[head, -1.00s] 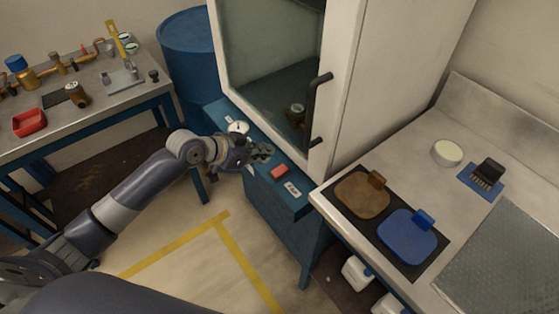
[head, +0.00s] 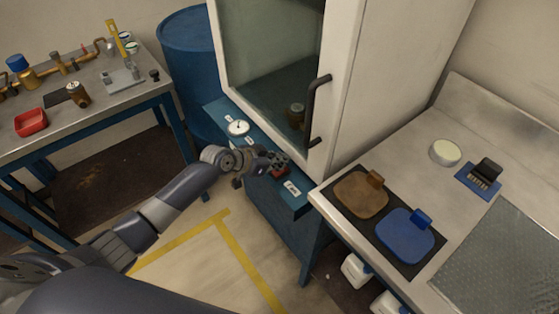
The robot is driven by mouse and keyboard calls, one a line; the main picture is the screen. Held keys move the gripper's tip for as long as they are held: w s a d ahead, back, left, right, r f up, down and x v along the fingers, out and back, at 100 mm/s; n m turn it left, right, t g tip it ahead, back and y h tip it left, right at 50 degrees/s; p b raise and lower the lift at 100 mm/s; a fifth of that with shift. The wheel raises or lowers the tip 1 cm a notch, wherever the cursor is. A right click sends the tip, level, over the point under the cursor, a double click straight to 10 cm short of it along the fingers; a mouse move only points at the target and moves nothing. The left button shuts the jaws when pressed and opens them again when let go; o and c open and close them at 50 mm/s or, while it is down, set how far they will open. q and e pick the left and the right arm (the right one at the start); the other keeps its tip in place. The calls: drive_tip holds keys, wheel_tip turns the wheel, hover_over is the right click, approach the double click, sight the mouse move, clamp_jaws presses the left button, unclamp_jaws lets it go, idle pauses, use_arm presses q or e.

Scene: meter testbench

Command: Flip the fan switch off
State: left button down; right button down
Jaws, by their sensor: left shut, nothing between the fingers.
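A red switch (head: 279,172) sits on the blue front ledge (head: 298,203) of the white cabinet, next to small white labels. I cannot read the labels or tell the switch's position. My left gripper (head: 283,161) is shut and empty. Its fingertips are over or at the red switch and partly cover it; I cannot tell whether they touch. My right gripper is not in view.
A round white gauge (head: 238,128) is on the ledge left of my gripper. The cabinet (head: 342,80) has a glass door with a black handle (head: 317,97). A steel counter (head: 330,222) stands close on the right. A workbench (head: 105,110) and blue barrel (head: 187,70) are at left.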

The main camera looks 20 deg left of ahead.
use_arm(q)
drive_tip(key=shift+w+d+f+b, duration=0.1)
drive_tip(key=shift+w+f+b, duration=0.05)
drive_tip(key=shift+f+b, duration=0.4)
drive_tip(key=shift+r, duration=0.2)
drive_tip(key=shift+s+a+f+p, duration=0.15)
drive_tip(key=shift+s+a+p, duration=0.25)
drive_tip(key=shift+s, duration=0.3)
